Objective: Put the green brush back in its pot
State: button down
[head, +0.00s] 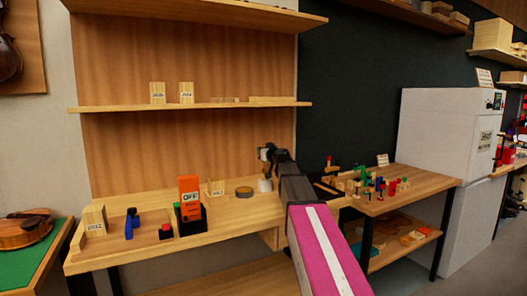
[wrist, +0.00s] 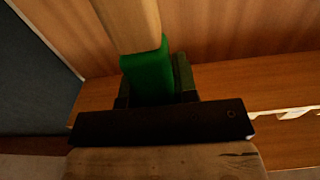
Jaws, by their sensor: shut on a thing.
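My gripper (wrist: 155,88) is shut on the green brush (wrist: 148,72) in the wrist view. The dark jaws stand on both sides of its green part, and a pale wooden part (wrist: 128,22) extends from it toward the top edge. In the head view my gripper (head: 266,154) is above the right end of the long bench. A small white pot-like thing (head: 264,186) shows just below it; I cannot tell whether this is the brush's pot. The brush cannot be made out in the head view, and its far end is out of the wrist view.
The wooden bench (head: 230,212) carries a black holder (head: 192,222) with an orange sign, a round dark tin (head: 244,192) and blue-and-black items (head: 132,222). A shelf (head: 200,105) runs above. A side table (head: 420,184) with many small coloured clamps stands right.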

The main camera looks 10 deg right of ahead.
jog(key=shift+f, duration=2.45)
jog(key=c, duration=0.8)
grip_release()
